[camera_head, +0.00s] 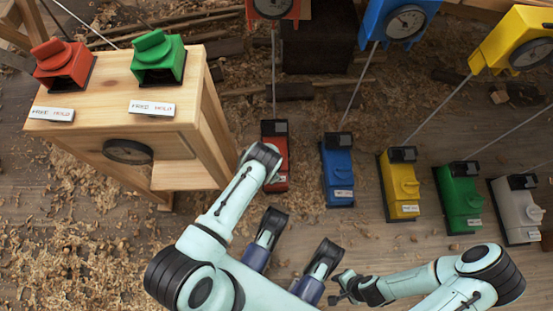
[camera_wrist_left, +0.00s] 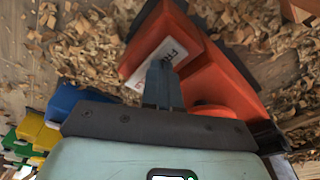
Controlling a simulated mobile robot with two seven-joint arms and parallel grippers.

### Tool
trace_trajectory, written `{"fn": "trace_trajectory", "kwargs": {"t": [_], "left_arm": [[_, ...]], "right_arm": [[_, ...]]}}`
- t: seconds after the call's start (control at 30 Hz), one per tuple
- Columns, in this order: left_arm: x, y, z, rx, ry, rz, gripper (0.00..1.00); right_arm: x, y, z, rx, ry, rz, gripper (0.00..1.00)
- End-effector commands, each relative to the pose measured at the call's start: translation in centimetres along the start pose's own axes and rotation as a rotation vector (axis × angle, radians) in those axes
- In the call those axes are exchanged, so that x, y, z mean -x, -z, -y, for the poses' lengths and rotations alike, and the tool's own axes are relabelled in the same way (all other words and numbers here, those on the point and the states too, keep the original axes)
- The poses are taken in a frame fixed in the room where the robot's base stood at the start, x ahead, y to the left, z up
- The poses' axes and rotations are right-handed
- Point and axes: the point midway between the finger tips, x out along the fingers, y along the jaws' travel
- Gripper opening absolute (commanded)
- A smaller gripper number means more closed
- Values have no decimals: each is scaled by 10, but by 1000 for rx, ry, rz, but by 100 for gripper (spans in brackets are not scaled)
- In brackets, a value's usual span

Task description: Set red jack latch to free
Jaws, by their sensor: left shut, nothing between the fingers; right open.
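The red jack (camera_head: 279,133) stands on the floor in the head view, partly covered by my left wrist. In the left wrist view the red jack (camera_wrist_left: 215,80) is close, with a white label (camera_wrist_left: 160,62) on which "FR" can be read; the rest is covered. My left gripper (camera_wrist_left: 163,70) is shut and empty, its fingertips in front of the label. Whether they touch the jack, and the latch's position, I cannot tell. In the head view the left fingers are hidden. My right gripper (camera_head: 340,288) is open and empty, low in the picture, away from the jack.
Blue (camera_head: 338,165), yellow (camera_head: 401,180), green (camera_head: 460,190) and white (camera_head: 518,205) jacks stand in a row to the right. A wooden stand (camera_head: 110,100) at left bears red (camera_head: 65,68) and green (camera_head: 160,62) latch units. Thin rods run up from the jacks. Wood shavings cover the floor.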

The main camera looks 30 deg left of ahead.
Motion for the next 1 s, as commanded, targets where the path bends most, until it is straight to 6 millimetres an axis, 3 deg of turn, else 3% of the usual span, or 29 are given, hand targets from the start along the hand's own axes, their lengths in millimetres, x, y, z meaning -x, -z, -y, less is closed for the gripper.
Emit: {"fn": "trace_trajectory", "kwargs": {"t": [0.27, 1.0], "left_arm": [[0, 0, 0, -1, -1, -1, 0], [60, 10, 0, 0, 0, -2, 0]], "right_arm": [[2, -1, 0, 0, 0, 0, 43], [48, -13, 3, 1, 3, -6, 43]]}}
